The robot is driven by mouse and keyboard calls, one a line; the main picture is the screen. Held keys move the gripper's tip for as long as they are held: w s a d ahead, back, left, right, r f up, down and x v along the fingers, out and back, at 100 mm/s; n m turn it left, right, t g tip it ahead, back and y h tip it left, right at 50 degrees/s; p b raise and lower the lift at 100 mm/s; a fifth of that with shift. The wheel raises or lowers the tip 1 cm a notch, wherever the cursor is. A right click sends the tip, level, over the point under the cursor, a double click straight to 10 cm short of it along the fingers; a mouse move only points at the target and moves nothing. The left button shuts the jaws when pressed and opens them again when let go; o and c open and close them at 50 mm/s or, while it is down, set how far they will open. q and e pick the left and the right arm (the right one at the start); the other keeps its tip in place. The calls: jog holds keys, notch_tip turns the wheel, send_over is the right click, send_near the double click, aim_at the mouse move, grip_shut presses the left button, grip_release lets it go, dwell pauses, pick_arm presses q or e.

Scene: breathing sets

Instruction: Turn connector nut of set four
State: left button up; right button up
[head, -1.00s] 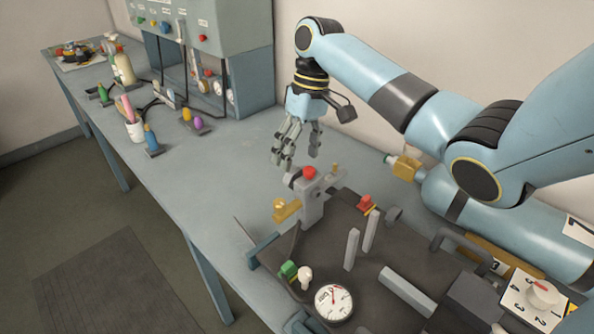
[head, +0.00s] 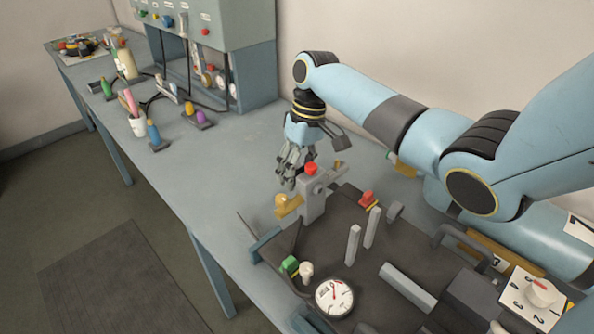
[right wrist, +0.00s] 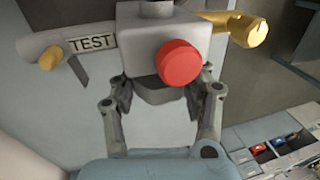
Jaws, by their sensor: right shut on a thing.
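A grey valve block (head: 313,200) stands upright on the dark board, with a red button (head: 311,168) on top and a brass lever (head: 287,206) on its side. In the right wrist view the block (right wrist: 165,35), red button (right wrist: 180,62) and TEST label (right wrist: 91,43) are close up. My right gripper (head: 288,180) is at the block's back left side. In the wrist view its fingers (right wrist: 163,96) are on both sides of a dark grey faceted nut (right wrist: 155,92) on the block, and it is shut on it. No set number shows on the block. My left gripper is out of view.
A pressure gauge (head: 334,298), green clip (head: 289,266), grey upright posts (head: 352,245) and a numbered dial box (head: 530,300) crowd the board. Bottles and a white cup (head: 138,126) stand farther left. The bench between is clear.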

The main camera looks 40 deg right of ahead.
jog(key=c, duration=0.3)
jog(key=shift+r+h+p, duration=0.15)
jog(key=shift+h+p, duration=0.25)
jog(key=shift+p, duration=0.1)
jog(key=shift+c, duration=0.2)
jog(key=shift+a+h+p, duration=0.1)
jog(key=shift+h+p, duration=0.2)
jog(key=shift+h, duration=2.7)
jog(key=o, duration=1.2)
jog(key=v, duration=1.1)
jog(key=shift+a+r, duration=0.3)
jog(key=shift+a, duration=0.05)
